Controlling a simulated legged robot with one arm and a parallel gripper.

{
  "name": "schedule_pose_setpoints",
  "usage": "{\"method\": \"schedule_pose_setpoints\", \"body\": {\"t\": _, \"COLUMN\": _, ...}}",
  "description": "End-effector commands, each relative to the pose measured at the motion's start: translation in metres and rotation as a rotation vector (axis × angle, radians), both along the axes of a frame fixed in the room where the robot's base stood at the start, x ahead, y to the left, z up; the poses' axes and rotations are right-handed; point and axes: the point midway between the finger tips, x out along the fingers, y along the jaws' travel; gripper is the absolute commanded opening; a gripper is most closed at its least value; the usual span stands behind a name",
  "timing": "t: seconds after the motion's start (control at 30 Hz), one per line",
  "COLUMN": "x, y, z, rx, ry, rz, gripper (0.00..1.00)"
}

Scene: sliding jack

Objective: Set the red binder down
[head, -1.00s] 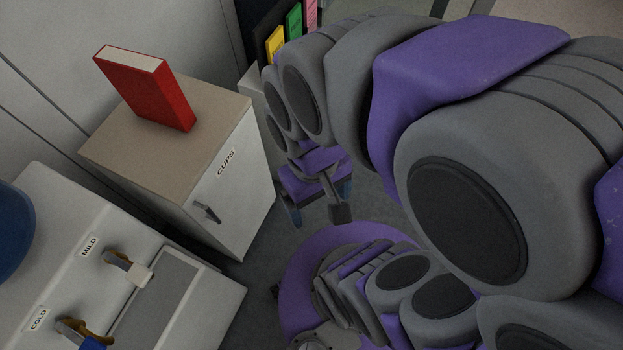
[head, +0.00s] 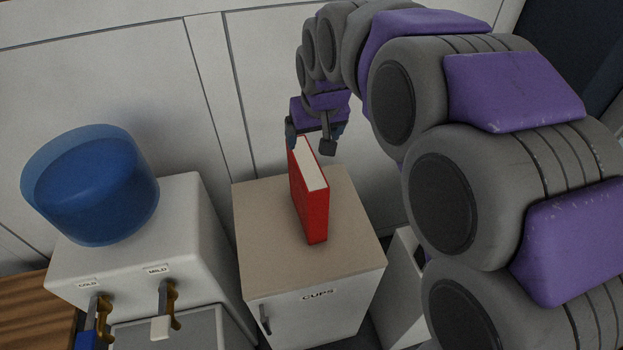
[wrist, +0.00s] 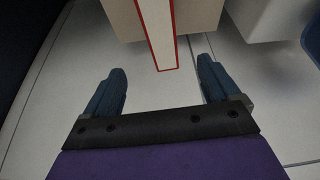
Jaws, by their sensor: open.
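The red binder (head: 314,205) stands upright on the beige top of a small white cabinet labelled CUPS (head: 262,222). Its pale page edge faces up. My gripper (head: 311,142) is at the binder's far upper end in the head view, with its fingers pointing down. In the wrist view the binder (wrist: 158,30) shows at the top, ahead of and between the two spread blue fingers of my gripper (wrist: 164,88). The fingers are open and I see no contact with the binder in that view.
A water dispenser (head: 190,225) with a blue bottle (head: 92,190) and taps stands left of the cabinet. A white wall (head: 205,60) is close behind. A white box-like unit (head: 402,285) stands right of the cabinet. The cabinet top is bare around the binder.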

Motion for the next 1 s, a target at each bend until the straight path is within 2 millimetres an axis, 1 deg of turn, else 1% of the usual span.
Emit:
{"method": "schedule_pose_setpoints", "body": {"t": 0.03, "x": 0.004, "y": 0.003, "z": 0.000, "rx": 0.002, "ry": -0.006, "rz": 0.003, "gripper": 0.89}}
{"method": "schedule_pose_setpoints", "body": {"t": 0.13, "x": 0.008, "y": 0.001, "z": -0.003, "rx": 0.005, "ry": -0.008, "rz": 0.004, "gripper": 0.89}}
{"method": "schedule_pose_setpoints", "body": {"t": 0.23, "x": 0.013, "y": -0.004, "z": -0.013, "rx": 0.008, "ry": -0.008, "rz": 0.003, "gripper": 0.89}}
{"method": "schedule_pose_setpoints", "body": {"t": 0.47, "x": 0.027, "y": -0.007, "z": -0.052, "rx": 0.015, "ry": -0.002, "rz": 0.002, "gripper": 0.89}}
{"method": "schedule_pose_setpoints", "body": {"t": 0.7, "x": 0.043, "y": 0.003, "z": -0.097, "rx": 0.011, "ry": -0.002, "rz": 0.003, "gripper": 0.89}}
{"method": "schedule_pose_setpoints", "body": {"t": 0.8, "x": 0.049, "y": 0.006, "z": -0.108, "rx": 0.011, "ry": -0.007, "rz": 0.003, "gripper": 0.89}}
{"method": "schedule_pose_setpoints", "body": {"t": 1.0, "x": 0.051, "y": 0.007, "z": -0.118, "rx": 0.012, "ry": -0.007, "rz": 0.002, "gripper": 0.89}}
